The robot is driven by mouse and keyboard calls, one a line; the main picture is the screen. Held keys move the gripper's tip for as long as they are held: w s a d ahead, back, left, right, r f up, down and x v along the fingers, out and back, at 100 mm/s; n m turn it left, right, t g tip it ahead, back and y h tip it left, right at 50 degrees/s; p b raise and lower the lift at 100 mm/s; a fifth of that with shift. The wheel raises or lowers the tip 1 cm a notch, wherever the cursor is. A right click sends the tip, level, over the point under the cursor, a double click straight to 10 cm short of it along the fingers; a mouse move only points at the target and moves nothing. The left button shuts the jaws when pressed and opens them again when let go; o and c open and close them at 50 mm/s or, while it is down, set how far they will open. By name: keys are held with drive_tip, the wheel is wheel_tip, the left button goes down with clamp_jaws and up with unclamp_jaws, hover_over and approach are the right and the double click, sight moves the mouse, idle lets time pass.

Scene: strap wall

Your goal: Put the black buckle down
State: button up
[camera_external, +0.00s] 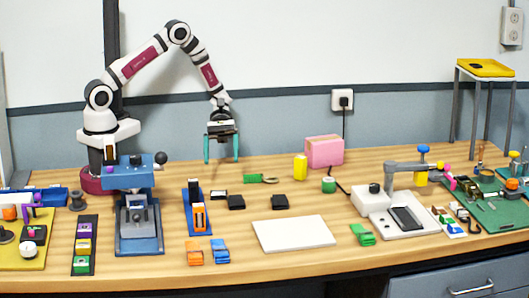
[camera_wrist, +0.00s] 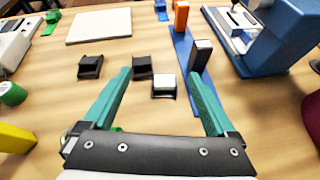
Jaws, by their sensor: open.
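My gripper (camera_external: 221,161) has teal fingers. It is open and empty, and hangs above the back of the table. In the wrist view its fingers (camera_wrist: 159,76) are spread wide. A black buckle (camera_external: 236,202) lies on the table, and it also shows in the wrist view (camera_wrist: 142,66) just beyond the fingertips. A second black buckle (camera_external: 280,201) lies to its right, and in the wrist view (camera_wrist: 90,66) to its left. A small black piece with a white top (camera_external: 219,194) lies beside the first buckle; in the wrist view (camera_wrist: 164,86) it shows between the fingers.
A blue strip (camera_external: 189,221) with upright orange and dark blocks stands left of the buckles. A white board (camera_external: 293,234) lies in front. A green strap (camera_external: 260,179), pink box (camera_external: 323,151) and yellow block (camera_external: 300,168) are near the back. Bare wood surrounds the buckles.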

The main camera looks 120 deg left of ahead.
sight(236, 198)
drive_tip(key=a+f+n+t, duration=0.1)
drive_tip(key=a+f+n, duration=0.1)
drive_tip(key=shift+w+a+f+n+t+y, duration=0.15)
drive_tip(key=shift+a+f+n+t+y, duration=0.15)
drive_tip(key=shift+t, duration=0.1)
drive_tip(key=x, duration=1.5)
drive_tip(key=shift+w, duration=0.2)
drive_tip(key=shift+r, duration=0.1)
clamp_jaws()
drive_tip(key=shift+r, duration=2)
drive_tip(key=s+d+r, duration=0.3)
drive_tip(key=d+r, duration=0.4)
drive_tip(key=d, duration=0.3)
drive_tip(key=w+d+r, duration=0.1)
drive_tip(key=w+d, duration=0.9)
drive_tip(key=w, duration=0.4)
drive_tip(key=w+a+f, duration=0.2)
drive_tip(key=a, duration=0.1)
drive_tip(key=w+a+f, duration=0.2)
drive_tip(key=a, duration=0.1)
drive_tip(key=w+a+f, duration=0.2)
drive_tip(key=a+f, duration=0.1)
drive_tip(key=shift+w+a+f, duration=0.1)
drive_tip(key=shift+a+f, duration=0.05)
drive_tip(key=shift+f, duration=1.75)
